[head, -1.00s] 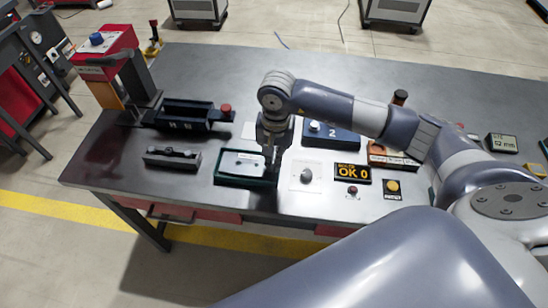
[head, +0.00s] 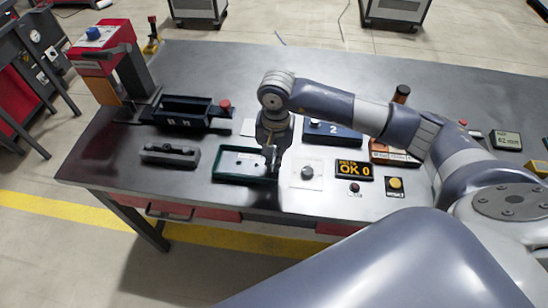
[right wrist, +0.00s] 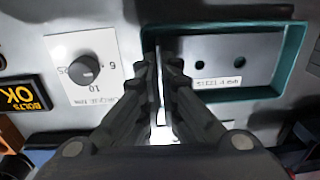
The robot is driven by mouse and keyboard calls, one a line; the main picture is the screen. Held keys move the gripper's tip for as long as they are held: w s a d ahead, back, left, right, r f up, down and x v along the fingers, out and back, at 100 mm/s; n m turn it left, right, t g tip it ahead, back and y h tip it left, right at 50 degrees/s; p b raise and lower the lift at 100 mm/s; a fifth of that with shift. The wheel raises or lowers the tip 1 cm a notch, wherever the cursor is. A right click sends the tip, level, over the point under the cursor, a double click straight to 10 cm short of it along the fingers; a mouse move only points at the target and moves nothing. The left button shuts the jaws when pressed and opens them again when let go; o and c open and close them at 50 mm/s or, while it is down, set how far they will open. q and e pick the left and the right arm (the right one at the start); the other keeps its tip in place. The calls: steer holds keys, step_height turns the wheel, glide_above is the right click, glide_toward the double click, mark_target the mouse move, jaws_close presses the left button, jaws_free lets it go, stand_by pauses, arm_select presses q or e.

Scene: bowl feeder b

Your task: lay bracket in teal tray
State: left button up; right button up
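The teal tray (head: 222,178) lies near the table's front edge, and its teal rim also shows in the right wrist view (right wrist: 300,50). A flat grey plate with two dark holes and a white label, seemingly the bracket (right wrist: 222,58), lies within the rim; it shows in the head view too (head: 238,162). My right gripper (head: 272,166) points down at the tray's right end. In the right wrist view its fingers (right wrist: 159,50) are close together beside the plate's end, seemingly pinching it; the contact is hidden. My left gripper is out of view.
A dark block (head: 170,154) lies left, a black bin (head: 187,112) behind. A blue box marked 2 (head: 333,134) stands behind the knob.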

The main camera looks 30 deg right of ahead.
steer(key=o, duration=0.6)
steer(key=shift+c, duration=0.2)
steer(key=shift+s, duration=0.1)
steer(key=shift+f, duration=0.15)
step_height(320, 180, up, 12)
steer(key=shift+d+r, duration=0.15)
steer(key=shift+r, duration=0.05)
